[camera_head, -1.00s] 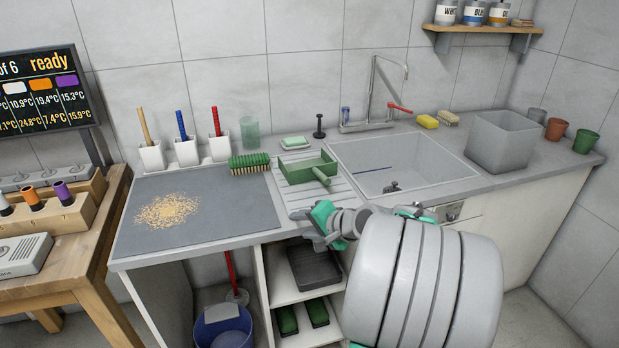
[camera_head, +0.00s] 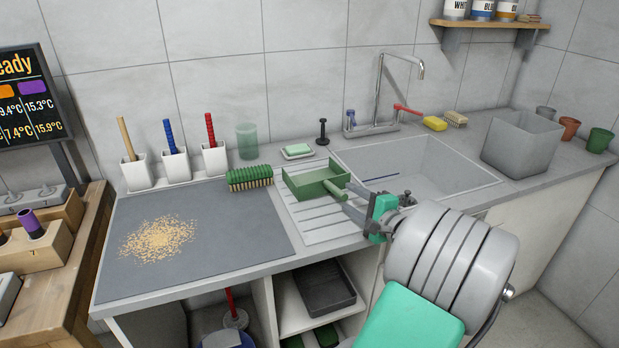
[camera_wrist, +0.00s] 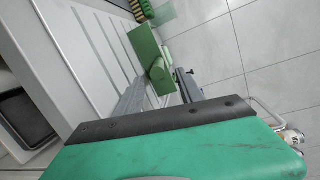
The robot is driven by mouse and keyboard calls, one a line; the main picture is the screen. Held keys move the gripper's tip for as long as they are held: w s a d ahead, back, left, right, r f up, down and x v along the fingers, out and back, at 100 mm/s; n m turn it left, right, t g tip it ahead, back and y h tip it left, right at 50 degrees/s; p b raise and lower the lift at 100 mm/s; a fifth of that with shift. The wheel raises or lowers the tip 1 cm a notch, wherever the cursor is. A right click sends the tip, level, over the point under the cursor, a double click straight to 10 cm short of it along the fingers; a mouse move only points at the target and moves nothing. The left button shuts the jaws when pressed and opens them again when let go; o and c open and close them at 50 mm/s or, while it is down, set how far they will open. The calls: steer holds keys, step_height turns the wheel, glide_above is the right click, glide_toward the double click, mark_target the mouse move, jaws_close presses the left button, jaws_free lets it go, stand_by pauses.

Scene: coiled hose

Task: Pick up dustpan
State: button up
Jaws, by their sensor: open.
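The green dustpan (camera_head: 314,184) lies on the ribbed drainboard left of the sink, its handle (camera_head: 336,191) pointing toward the front right. My gripper (camera_head: 349,196) is open at the handle's end, low over the drainboard. In the wrist view the dustpan (camera_wrist: 146,48) is ahead of my gripper (camera_wrist: 160,82), and the round handle end shows between the two fingers. I cannot tell whether either finger touches the handle.
A green brush (camera_head: 250,178) lies just left of the dustpan, and a soap dish (camera_head: 297,152) is behind it. The sink (camera_head: 425,165) is to the right. A grey mat (camera_head: 225,240) with spilled crumbs (camera_head: 160,238) covers the left counter.

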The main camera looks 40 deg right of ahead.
mark_target(324, 183)
steer(key=w, duration=0.5)
steer(key=w+f, duration=0.1)
steer(key=w, duration=0.1)
steer(key=shift+w, duration=0.15)
steer(key=shift+w+d+f, duration=0.15)
steer(key=shift+w, duration=0.3)
steer(key=shift+s, duration=0.1)
steer(key=shift+c, duration=0.3)
jaws_close()
